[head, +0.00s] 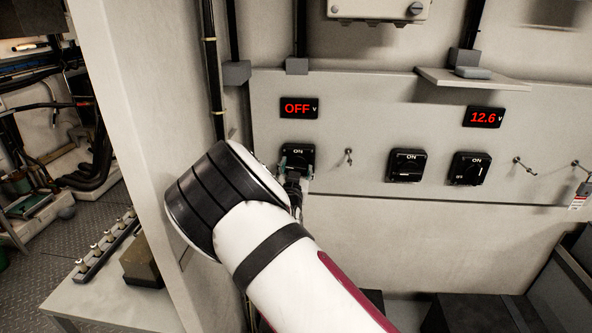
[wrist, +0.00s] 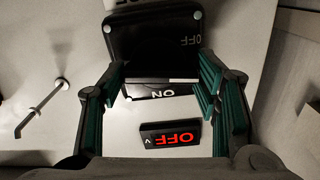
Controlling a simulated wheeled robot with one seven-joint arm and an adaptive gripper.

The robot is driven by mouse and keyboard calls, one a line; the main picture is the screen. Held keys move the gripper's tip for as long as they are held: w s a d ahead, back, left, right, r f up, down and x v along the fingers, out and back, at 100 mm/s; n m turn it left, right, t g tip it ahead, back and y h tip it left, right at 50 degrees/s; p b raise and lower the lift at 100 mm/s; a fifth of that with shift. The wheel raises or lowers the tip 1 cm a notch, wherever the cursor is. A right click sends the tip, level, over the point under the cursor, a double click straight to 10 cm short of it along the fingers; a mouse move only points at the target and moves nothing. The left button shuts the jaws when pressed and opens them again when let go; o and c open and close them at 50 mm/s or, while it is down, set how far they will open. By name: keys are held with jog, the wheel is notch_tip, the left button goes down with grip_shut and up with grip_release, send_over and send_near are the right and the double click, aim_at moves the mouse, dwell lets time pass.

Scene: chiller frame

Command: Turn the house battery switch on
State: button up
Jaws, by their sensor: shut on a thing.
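A black rotary switch (head: 297,152) with an ON mark is at the left of the grey panel, under a red display (head: 299,108) reading OFF. In the wrist view the switch's black plate (wrist: 150,30) shows upside down, with OFF and ON marks, and the display (wrist: 170,138) below it. My gripper (head: 296,172) is at this switch. In the wrist view the green-padded fingers of my gripper (wrist: 162,88) stand either side of its knob, shut on it. The fingers and arm partly hide the knob, so its exact angle is unclear. No readable label names the house battery.
Two similar switches stand to the right, a middle one (head: 407,165) and a right one (head: 469,169) under a display (head: 484,117) reading 12.6. A small metal lever (head: 348,157) sits just right of my gripper. A shelf (head: 470,80) juts out above, and a pale upright (head: 125,150) stands left.

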jog(key=m, duration=0.4)
jog(key=shift+d+r+m+p, duration=0.15)
jog(key=shift+m+p, duration=0.15)
jog(key=shift+p, duration=0.05)
jog(key=m, duration=0.3)
jog(key=shift+m+p, duration=0.3)
jog(key=m, duration=0.3)
jog(key=shift+m+p, duration=0.6)
jog(key=shift+m, duration=2)
jog(key=o, duration=1.1)
jog(key=shift+o, duration=0.2)
